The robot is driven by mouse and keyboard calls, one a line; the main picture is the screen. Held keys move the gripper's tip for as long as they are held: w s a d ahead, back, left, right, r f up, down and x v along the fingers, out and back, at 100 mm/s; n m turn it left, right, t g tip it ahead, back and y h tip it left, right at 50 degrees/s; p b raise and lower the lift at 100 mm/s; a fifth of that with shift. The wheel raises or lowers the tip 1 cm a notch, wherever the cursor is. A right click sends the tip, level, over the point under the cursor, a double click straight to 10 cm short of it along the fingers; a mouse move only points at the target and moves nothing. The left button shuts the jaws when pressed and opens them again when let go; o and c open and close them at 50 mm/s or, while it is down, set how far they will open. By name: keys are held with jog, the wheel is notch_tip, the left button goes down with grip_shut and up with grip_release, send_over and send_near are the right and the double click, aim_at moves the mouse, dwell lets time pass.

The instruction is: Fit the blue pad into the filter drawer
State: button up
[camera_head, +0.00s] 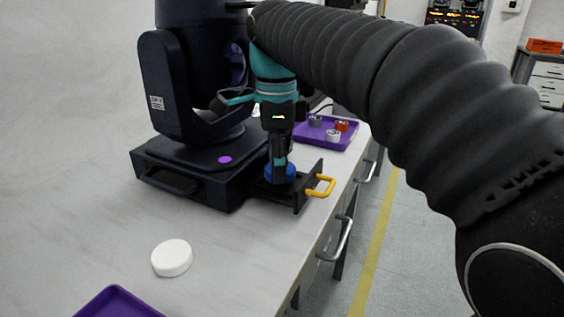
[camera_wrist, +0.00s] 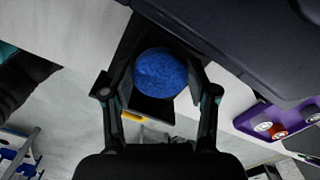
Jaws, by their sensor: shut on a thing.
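The blue pad (camera_head: 290,173) is a round, fuzzy disc between the fingers of my gripper (camera_head: 281,174). In the wrist view the pad (camera_wrist: 160,73) shows whole, with a finger on each side, and my gripper (camera_wrist: 160,84) is shut on it. The filter drawer (camera_head: 302,196) is black with a yellow handle (camera_head: 321,185) and stands pulled out of the lamp's base. My gripper points down over the drawer, with the pad at or just above its inside. The drawer (camera_wrist: 152,110) lies behind the pad in the wrist view. Whether the pad touches its floor is hidden.
The dark lamp (camera_head: 185,150) stands close left of my gripper. A white disc (camera_head: 172,257) lies on the bench in front. A purple tray (camera_head: 115,304) is at the front edge; another purple tray (camera_head: 347,135) behind holds small round pieces.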

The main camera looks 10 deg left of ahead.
jog(key=shift+f, duration=0.6)
jog(key=o, duration=0.9)
jog(key=shift+c, duration=0.2)
notch_tip(320, 180, up, 12)
jog(key=s+d+f+n+t, duration=0.15)
jog(key=d+f+n, duration=0.25)
jog(key=d, duration=0.5)
jog(key=s+d+f+n+t, duration=0.2)
jog(key=s+d+f+n, duration=0.3)
jog(key=f, duration=0.6)
jog(key=s+d+f+n+t, duration=0.2)
jog(key=s+d+f+n, duration=0.4)
jog(key=s+d+f, duration=0.3)
notch_tip(320, 180, down, 3)
jog(key=shift+d+r, duration=0.1)
jog(key=shift+d, duration=0.05)
